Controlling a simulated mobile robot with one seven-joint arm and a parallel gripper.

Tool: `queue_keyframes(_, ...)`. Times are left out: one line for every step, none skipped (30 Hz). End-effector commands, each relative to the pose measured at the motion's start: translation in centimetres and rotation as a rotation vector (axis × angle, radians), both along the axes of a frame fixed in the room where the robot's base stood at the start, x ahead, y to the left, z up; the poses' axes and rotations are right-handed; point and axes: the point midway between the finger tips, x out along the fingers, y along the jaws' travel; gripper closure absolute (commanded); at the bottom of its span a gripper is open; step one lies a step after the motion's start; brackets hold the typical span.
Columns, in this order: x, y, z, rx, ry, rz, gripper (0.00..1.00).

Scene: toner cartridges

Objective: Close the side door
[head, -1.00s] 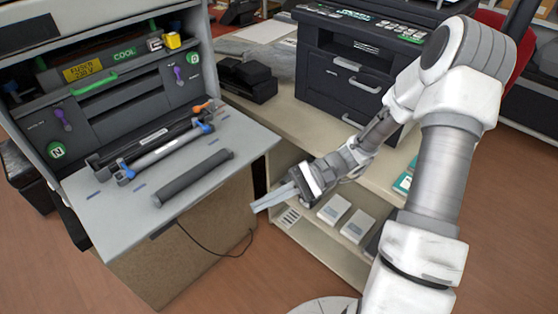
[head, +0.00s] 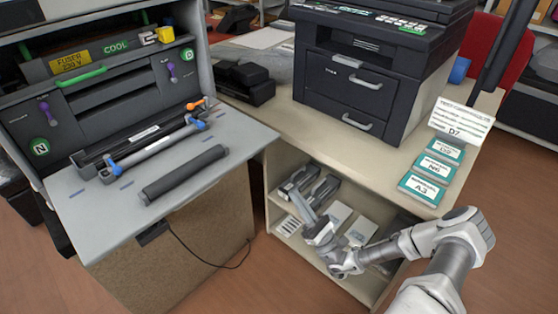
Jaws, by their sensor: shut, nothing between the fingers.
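The side door (head: 232,148) of the large grey printer (head: 95,95) is folded down and lies flat like a shelf. A dark roller (head: 185,173) and a grey roller with blue ends (head: 158,146) lie on it or along its inner edge. My gripper (head: 300,206) is right of the door and lower than it in the picture, in front of the open shelf. Its fingers are shut and empty, apart from the door. The underside of the door is hidden.
A cabinet (head: 277,127) stands right of the door, with several boxes in its open shelf and a black printer (head: 365,75) on top. Teal labelled boxes (head: 424,189) are at its right edge. A black cable (head: 205,258) hangs below the door.

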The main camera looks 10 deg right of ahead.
Motion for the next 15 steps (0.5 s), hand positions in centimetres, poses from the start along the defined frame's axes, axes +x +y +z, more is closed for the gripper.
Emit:
queue_keyframes(0.1, -0.2, -0.2, 0.011, 0.001, -0.011, 1.00)
queue_keyframes(0.1, -0.2, -0.2, 0.014, 0.001, -0.016, 1.00)
queue_keyframes(0.3, -0.2, 0.0, 0.016, 0.001, -0.017, 1.00)
queue_keyframes(0.4, -0.1, 0.1, 0.016, 0.001, -0.018, 1.00)
queue_keyframes(0.5, 0.0, 0.3, 0.016, 0.001, -0.017, 1.00)
queue_keyframes(0.8, 0.3, 0.6, 0.015, 0.002, -0.016, 1.00)
queue_keyframes(1.1, 0.4, 1.0, 0.015, 0.002, -0.016, 1.00)
queue_keyframes(1.4, 0.6, 1.3, 0.015, 0.001, -0.016, 1.00)
queue_keyframes(1.8, 0.9, 1.9, 0.014, 0.000, -0.014, 1.00)
queue_keyframes(2.1, 1.2, 2.3, 0.014, 0.000, -0.014, 1.00)
queue_keyframes(2.5, 1.5, 2.7, 0.014, 0.000, -0.013, 1.00)
queue_keyframes(3.0, 1.9, 3.3, 0.014, 0.000, -0.013, 1.00)
queue_keyframes(3.4, 2.1, 3.8, 0.013, -0.001, -0.013, 1.00)
queue_keyframes(3.8, 2.4, 4.3, 0.012, 0.000, -0.013, 1.00)
queue_keyframes(4.3, 2.7, 4.9, 0.013, 0.001, -0.013, 1.00)
